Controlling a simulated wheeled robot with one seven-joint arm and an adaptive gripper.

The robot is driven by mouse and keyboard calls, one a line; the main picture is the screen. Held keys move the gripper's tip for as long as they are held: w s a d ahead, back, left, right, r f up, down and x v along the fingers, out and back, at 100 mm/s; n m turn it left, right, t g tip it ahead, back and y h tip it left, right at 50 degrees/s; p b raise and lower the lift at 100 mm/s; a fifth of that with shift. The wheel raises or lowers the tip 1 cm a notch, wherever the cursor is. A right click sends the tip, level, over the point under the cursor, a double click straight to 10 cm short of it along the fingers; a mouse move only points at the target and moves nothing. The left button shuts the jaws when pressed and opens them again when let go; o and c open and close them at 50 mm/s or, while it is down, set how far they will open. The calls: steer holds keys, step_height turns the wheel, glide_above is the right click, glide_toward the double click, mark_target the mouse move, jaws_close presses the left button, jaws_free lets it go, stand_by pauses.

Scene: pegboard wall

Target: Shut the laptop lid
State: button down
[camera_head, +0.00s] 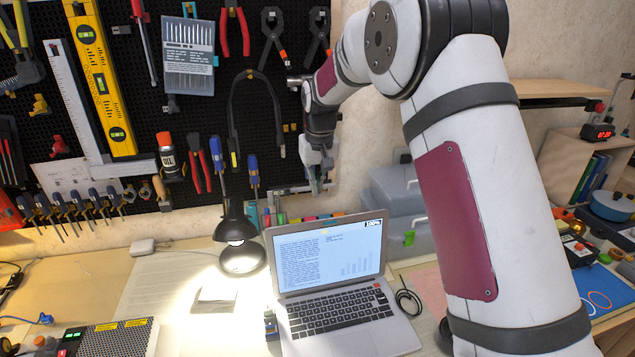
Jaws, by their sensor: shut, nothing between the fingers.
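The laptop (335,290) stands open on the workbench, with its keyboard facing me. Its lid (328,254) is up and tilted slightly back, and the screen is lit with text and a small chart. My gripper (318,186) is shut and empty. In the picture it is above the lid's top edge, in front of the pegboard's lower right part. How far behind or above the lid it is, I cannot tell exactly. My arm comes down from the upper right and hides part of the bench to the right of the laptop.
A lit black desk lamp (236,232) stands just left of the lid. Grey storage boxes (398,200) are behind the laptop to the right. A coiled black cable (408,300) lies at its right side. The pegboard (232,110) holds many tools behind.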

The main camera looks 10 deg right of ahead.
step_height(320, 180, down, 6)
steer(key=s+p, duration=0.2)
steer(key=s, duration=0.1)
steer(key=shift+p, duration=0.3)
steer(key=shift+r, duration=0.1)
